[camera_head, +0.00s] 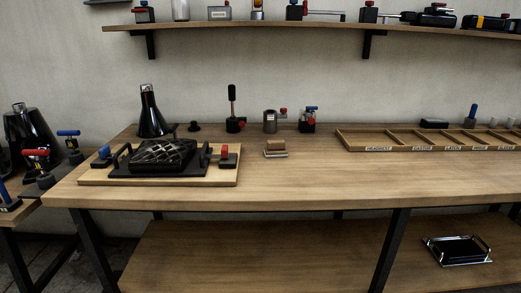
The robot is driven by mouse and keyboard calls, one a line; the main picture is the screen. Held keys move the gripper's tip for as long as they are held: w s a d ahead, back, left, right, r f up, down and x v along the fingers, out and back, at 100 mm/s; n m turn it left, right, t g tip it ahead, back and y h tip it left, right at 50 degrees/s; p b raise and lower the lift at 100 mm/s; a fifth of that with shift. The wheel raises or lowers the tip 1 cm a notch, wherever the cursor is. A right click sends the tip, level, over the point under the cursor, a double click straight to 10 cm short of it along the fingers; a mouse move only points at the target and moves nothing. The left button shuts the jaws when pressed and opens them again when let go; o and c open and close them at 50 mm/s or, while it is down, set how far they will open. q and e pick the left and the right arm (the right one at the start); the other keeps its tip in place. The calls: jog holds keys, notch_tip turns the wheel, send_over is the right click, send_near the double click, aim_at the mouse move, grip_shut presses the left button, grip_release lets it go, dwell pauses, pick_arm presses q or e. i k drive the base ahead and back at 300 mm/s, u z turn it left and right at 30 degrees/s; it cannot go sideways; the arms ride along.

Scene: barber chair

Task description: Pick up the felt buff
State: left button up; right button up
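A small block (275,148) with a tan upper part and a paler base lies on the wooden workbench (330,185), right of the board. It looks most like the felt buff, but it is too small to be sure. It stands apart from the things around it, with bare wood in front. Neither of my grippers is in view, and nothing is seen touching the block.
A wooden board (95,177) carries a black quilted piece between red and blue-handled clamps. A divided tray (350,142) lies at the right. A black flask (150,115) and several small tools line the back. A shelf (330,29) hangs above. The bench's front middle is clear.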

aim_at(275, 148)
jog(key=z, duration=1.85)
jog(key=i, duration=1.9)
jog(key=u, duration=1.95)
